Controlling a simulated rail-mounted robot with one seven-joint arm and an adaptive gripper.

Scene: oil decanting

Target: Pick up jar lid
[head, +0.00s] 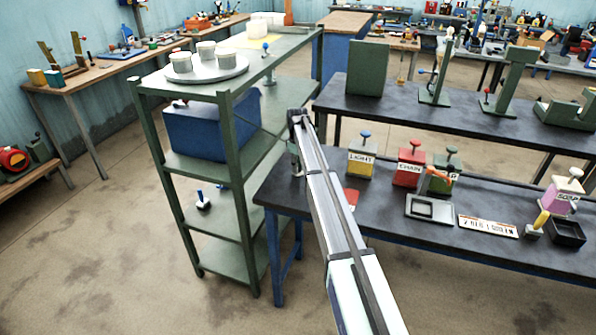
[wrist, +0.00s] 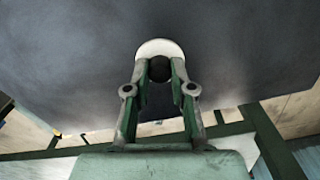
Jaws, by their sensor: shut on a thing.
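My gripper (wrist: 160,66) is shut on the jar lid (wrist: 159,46) in the wrist view. The lid is a pale round disc with a dark round knob between the two fingertips; the fingers hide part of it. In the head view my gripper (head: 295,160) is by the left end of the dark workbench, beyond my arm, and I cannot make out the lid there. A dark grey surface fills the area behind the lid in the wrist view; I cannot tell whether the lid touches it.
A green shelf rack (head: 232,150) stands left of the bench, with pale pots on a round tray (head: 222,75). The dark bench (head: 375,225) carries a yellow can (head: 361,160), a red can (head: 408,168) and a black-framed tray (head: 430,208).

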